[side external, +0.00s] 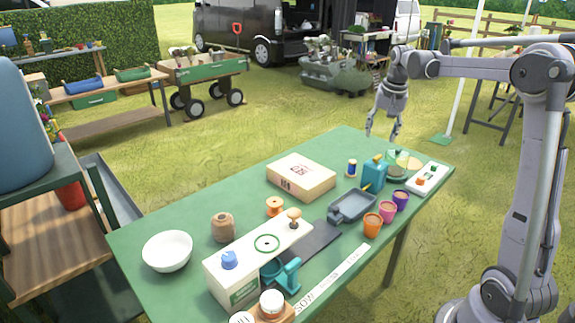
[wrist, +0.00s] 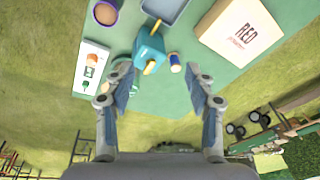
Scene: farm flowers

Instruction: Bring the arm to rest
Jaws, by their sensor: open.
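My gripper (side external: 384,128) hangs pointing down at the far right end of the green table (side external: 140,234), above its far edge. In the wrist view my gripper (wrist: 162,92) has its two fingers spread wide apart, with nothing between them. A teal watering can (wrist: 149,48) with a yellow part lies ahead of the fingertips; it also shows in the side view (side external: 374,173). A small blue spool (wrist: 174,60) stands beside it. The gripper looks apart from both.
On the table are a cardboard box (side external: 301,177), a grey tray (side external: 352,206), several coloured cups (side external: 373,224), a white switch panel (side external: 428,178), a white bowl (side external: 167,251) and a long white box (side external: 232,272). Open grass lies beyond the table. A white pole (side external: 463,90) stands behind my arm.

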